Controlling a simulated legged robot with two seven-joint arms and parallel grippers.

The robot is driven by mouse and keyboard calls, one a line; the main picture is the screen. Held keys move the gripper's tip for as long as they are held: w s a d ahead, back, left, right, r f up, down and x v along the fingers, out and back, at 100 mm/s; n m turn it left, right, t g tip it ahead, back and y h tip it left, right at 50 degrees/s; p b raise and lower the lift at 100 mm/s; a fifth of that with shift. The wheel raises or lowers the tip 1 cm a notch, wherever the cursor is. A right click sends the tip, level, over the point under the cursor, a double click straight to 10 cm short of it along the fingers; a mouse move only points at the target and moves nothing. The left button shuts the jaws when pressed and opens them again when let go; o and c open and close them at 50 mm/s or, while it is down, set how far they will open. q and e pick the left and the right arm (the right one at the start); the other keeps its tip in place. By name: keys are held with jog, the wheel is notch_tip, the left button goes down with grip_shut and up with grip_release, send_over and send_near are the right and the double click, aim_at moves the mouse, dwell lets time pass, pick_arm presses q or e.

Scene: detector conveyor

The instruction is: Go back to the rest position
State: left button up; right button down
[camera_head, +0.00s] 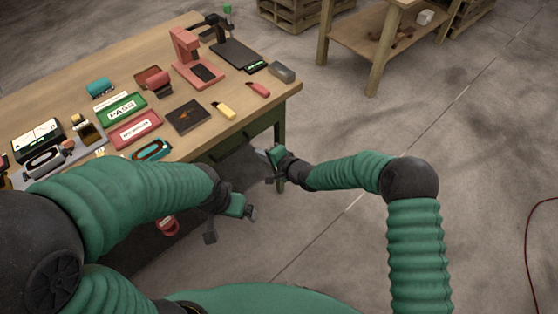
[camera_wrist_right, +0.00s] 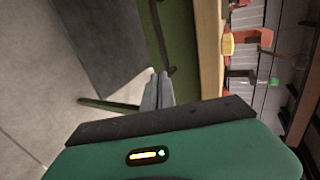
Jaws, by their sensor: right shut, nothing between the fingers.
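My right gripper (camera_head: 258,151) hangs in the air just off the front right part of the workbench (camera_head: 285,98), above the floor. In the right wrist view its two fingers (camera_wrist_right: 158,88) lie side by side, shut with nothing between them. My left gripper (camera_head: 236,208) is lower and nearer to my body, in front of the bench edge. Its fingers are too small and turned away to show whether they are open.
The bench holds a green PASS tray (camera_head: 122,108), a red tray (camera_head: 134,129), a dark square plate (camera_head: 188,117), a red stand (camera_head: 190,60) and several small parts. A wooden shelf table (camera_head: 360,35) stands behind. Floor (camera_head: 330,225) to the right is clear; a red cable (camera_head: 527,250) lies far right.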

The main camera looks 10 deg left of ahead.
jog(key=s+d+r+n+g+h+p, duration=0.1)
jog(key=s+d+r+n+h, duration=0.2)
jog(key=d, duration=0.8)
jog(key=s+d+r+n+h+p, duration=0.1)
jog(key=s+d+r+h+p, duration=0.2)
jog(key=d, duration=0.7)
pick_arm(q)
jog(key=r, duration=0.4)
jog(key=shift+w+a+r+p, duration=0.25)
jog(key=shift+a+p, duration=0.1)
pick_arm(e)
jog(key=s+d+r+n+g+h, duration=0.1)
jog(key=s+d+r+g+h, duration=0.1)
jog(key=s+d, duration=0.6)
jog(key=s+d+r+n+g+h, duration=0.1)
jog(key=s+d+r+n+h, duration=0.1)
jog(key=s+d+r, duration=0.3)
jog(key=s+d, duration=0.3)
jog(key=s, duration=0.3)
jog(key=shift+d+r+g, duration=0.2)
jog(key=shift+r+g, duration=0.1)
jog(key=shift+g, duration=0.1)
pick_arm(q)
jog(key=shift+a, duration=0.1)
pick_arm(e)
jog(key=shift+a, duration=0.1)
